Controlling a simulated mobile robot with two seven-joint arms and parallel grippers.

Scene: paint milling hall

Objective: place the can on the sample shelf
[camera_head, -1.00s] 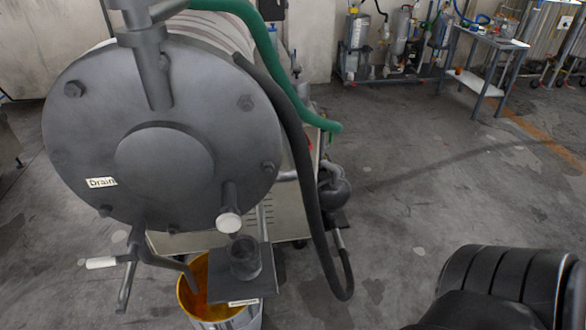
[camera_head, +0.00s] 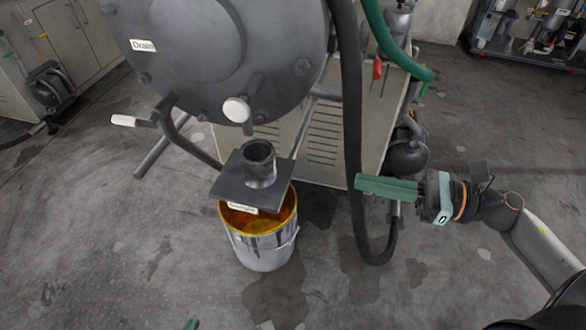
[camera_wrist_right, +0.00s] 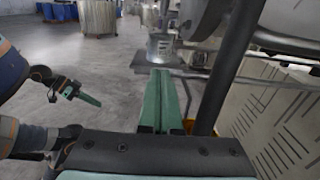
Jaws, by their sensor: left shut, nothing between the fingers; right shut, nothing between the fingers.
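An open grey metal can (camera_head: 258,165) stands upright on the sample shelf (camera_head: 232,184), a small dark plate with a white label at its front edge. In the right wrist view the can (camera_wrist_right: 160,46) also stands on the plate (camera_wrist_right: 145,61), beyond my fingers. My right gripper (camera_head: 358,183) is shut and empty, to the right of the shelf and apart from the can; its green fingers (camera_wrist_right: 161,73) lie together. Only a green tip of my left gripper (camera_head: 191,325) shows at the bottom edge; the right wrist view shows it (camera_wrist_right: 97,103) shut and empty.
A bucket (camera_head: 266,258) of orange paint stands under the shelf. The grey mill drum (camera_head: 215,60) with a white-tipped handle (camera_head: 124,120) is above and behind. A black hose (camera_head: 355,150) hangs between shelf and right gripper. The front floor is clear.

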